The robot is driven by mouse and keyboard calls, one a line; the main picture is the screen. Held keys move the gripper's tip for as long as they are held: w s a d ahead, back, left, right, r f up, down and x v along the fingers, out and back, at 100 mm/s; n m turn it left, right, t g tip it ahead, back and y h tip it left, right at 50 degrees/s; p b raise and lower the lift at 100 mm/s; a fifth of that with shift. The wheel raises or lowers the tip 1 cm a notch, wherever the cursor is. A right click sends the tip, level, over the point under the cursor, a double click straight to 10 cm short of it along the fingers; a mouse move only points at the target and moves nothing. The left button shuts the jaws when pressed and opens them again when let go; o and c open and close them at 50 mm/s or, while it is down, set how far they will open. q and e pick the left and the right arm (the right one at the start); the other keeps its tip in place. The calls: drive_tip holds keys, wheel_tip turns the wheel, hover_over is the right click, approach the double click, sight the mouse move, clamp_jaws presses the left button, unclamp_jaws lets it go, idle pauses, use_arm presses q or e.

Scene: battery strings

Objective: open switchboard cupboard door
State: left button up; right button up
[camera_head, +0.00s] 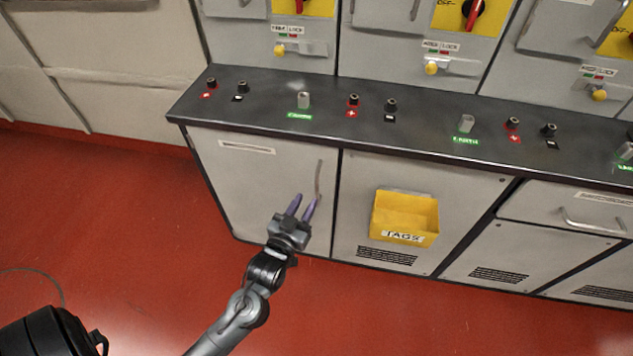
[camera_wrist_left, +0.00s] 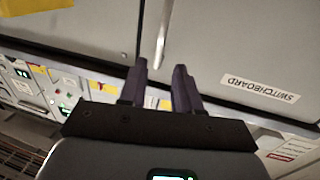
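The switchboard cupboard door (camera_head: 245,180) is the pale grey left door under the dark counter, and it is closed. Its slim vertical handle (camera_head: 319,178) is near its right edge. My left gripper (camera_head: 304,199) is in front of the door's lower right part, just below the handle in the picture. Its two dark purple fingers are apart with nothing between them. In the left wrist view the fingers (camera_wrist_left: 160,68) point at the door, with the handle (camera_wrist_left: 162,32) just beyond the gap between them. The SWITCHBOARD label (camera_wrist_left: 260,88) appears upside down there. My right gripper is not in view.
A yellow TAGS bin (camera_head: 404,217) hangs on the neighbouring panel to the right.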

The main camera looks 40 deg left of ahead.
sight(316, 184)
use_arm(q)
drive_tip(key=b+x, duration=0.2)
drive_tip(key=x, duration=0.6)
drive_tip(key=shift+w+b, duration=0.15)
drive_tip(key=shift+b, duration=0.15)
clamp_jaws()
